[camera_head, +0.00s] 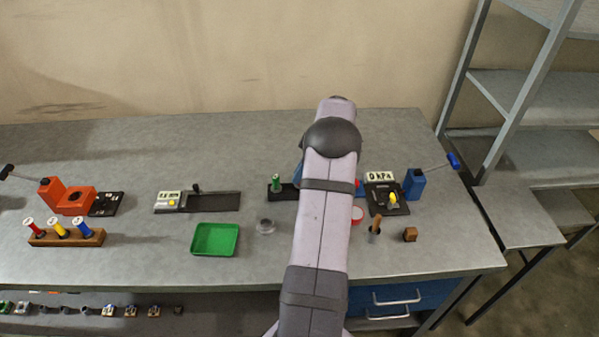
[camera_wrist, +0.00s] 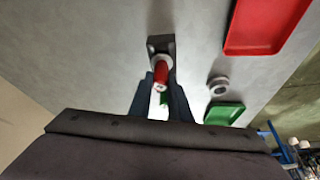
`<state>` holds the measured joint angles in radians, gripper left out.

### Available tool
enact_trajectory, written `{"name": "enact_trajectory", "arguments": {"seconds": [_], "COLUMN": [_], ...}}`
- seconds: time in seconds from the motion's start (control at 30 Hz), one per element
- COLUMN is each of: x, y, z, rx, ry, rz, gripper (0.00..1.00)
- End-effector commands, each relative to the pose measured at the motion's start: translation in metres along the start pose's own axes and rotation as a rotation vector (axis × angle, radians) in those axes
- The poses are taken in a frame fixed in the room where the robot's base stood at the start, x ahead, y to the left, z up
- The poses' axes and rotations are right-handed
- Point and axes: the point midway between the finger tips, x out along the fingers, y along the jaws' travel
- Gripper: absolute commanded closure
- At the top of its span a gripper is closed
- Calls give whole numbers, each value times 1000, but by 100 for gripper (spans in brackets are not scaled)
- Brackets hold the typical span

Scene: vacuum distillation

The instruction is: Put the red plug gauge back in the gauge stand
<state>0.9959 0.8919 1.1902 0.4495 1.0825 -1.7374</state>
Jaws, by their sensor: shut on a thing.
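In the wrist view my gripper (camera_wrist: 160,92) is shut on the red plug gauge (camera_wrist: 161,73), which has a pale collar and pale end. The dark gauge stand (camera_wrist: 160,42) lies right behind the gauge; I cannot tell whether the gauge sits in it or is held above it. A bit of the green gauge (camera_wrist: 164,99) shows between the fingers. In the head view the black stand (camera_head: 287,192) shows left of my arm, with the green gauge (camera_head: 276,183) upright at its left end. My arm hides the gripper, the red gauge and the stand's right end there.
A green tray (camera_head: 214,225) and a small grey ring (camera_head: 265,227) lie left of my arm. A red tray (camera_wrist: 232,48) shows in the wrist view. A wooden rack (camera_head: 65,240) with coloured-handled pieces stands far left. A pressure display (camera_head: 380,176) and blue device (camera_head: 416,184) stand right.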

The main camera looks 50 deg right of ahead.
Motion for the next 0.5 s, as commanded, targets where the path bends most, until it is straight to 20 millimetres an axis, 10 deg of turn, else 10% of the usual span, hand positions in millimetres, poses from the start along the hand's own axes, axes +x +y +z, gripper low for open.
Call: {"name": "enact_trajectory", "arguments": {"seconds": [0.5], "x": [6], "y": [0], "z": [2], "rx": [0], "ry": [0], "rz": [0], "gripper": [100]}}
